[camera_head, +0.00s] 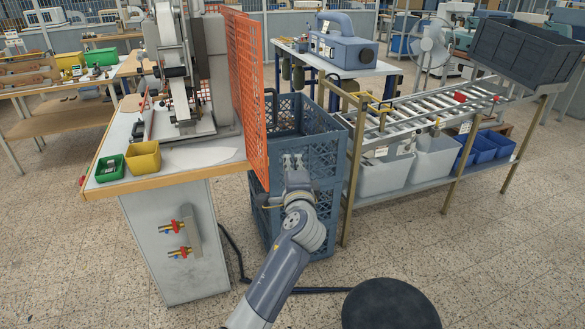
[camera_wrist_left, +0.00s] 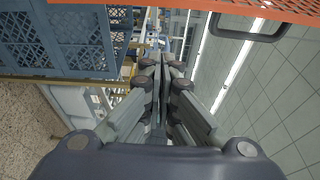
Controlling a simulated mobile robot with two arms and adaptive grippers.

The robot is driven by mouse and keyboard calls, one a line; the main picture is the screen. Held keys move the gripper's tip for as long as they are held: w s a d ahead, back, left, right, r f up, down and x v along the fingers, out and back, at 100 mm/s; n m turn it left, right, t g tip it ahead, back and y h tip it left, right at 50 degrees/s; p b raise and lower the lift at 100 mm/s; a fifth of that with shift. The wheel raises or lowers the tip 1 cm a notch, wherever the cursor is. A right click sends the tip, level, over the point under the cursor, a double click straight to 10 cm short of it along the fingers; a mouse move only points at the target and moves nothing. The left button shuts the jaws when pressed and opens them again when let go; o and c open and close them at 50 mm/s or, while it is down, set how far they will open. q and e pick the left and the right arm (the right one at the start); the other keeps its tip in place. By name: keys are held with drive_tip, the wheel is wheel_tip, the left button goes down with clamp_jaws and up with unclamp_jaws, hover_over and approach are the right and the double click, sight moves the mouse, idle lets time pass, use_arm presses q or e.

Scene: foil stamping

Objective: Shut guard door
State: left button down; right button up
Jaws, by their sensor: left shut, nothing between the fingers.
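The guard door (camera_head: 247,90) is an orange mesh panel standing open at the right side of the stamping machine (camera_head: 180,70), jutting toward me past the bench. A handle (camera_head: 271,103) shows on its right face. My left gripper (camera_head: 292,160) is to the right of the door and below the handle, in front of the blue crates, apart from the door. In the left wrist view the left gripper (camera_wrist_left: 160,68) is shut and empty. An orange mesh edge (camera_wrist_left: 180,8) runs along the top there, with a dark loop (camera_wrist_left: 250,27) beside it. My right gripper is out of view.
Stacked blue crates (camera_head: 322,158) stand close behind my left gripper and show in the left wrist view (camera_wrist_left: 60,40). A roller rack (camera_head: 440,110) is on the right. Green and yellow bins (camera_head: 143,158) sit on the bench's front corner. A black round seat (camera_head: 390,305) stands at the front.

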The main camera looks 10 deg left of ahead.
use_arm(q)
drive_tip(key=a+p, duration=0.1)
drive_tip(key=w+a+p, duration=0.1)
drive_tip(key=a, duration=0.1)
drive_tip(key=w+a+p, duration=0.1)
drive_tip(key=shift+w+a, duration=0.25)
drive_tip(key=shift+a, duration=0.15)
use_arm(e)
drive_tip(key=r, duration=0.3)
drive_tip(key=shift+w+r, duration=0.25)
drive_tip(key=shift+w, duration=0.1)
use_arm(q)
drive_tip(key=shift+a, duration=0.1)
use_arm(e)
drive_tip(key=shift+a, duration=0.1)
